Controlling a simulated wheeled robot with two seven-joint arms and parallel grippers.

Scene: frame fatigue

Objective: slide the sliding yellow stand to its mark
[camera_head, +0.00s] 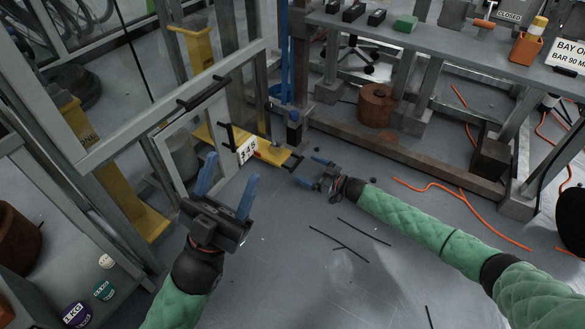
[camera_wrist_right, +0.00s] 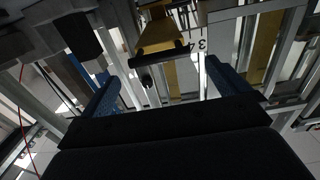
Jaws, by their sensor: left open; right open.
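A low yellow stand part (camera_head: 272,152) with a dark bar at its right end lies near the floor, right of a white number plate (camera_head: 246,150). The right wrist view shows a yellow piece (camera_wrist_right: 160,38) with a dark crossbar and a number strip (camera_wrist_right: 202,42) beside it. My right gripper (camera_head: 314,172) is open and empty, just right of and apart from the dark bar. Its blue fingers (camera_wrist_right: 162,80) stand either side of the yellow piece in the wrist view. My left gripper (camera_head: 230,172) is open and empty, in front of the number plate. I cannot tell which plate number is the mark.
Another yellow stand (camera_head: 195,48) is at the back left and a yellow post (camera_head: 128,195) at the left. A grey metal frame (camera_head: 165,100) crosses the left side. A workbench (camera_head: 460,55) stands at the back right. An orange cable (camera_head: 450,190) lies on open grey floor.

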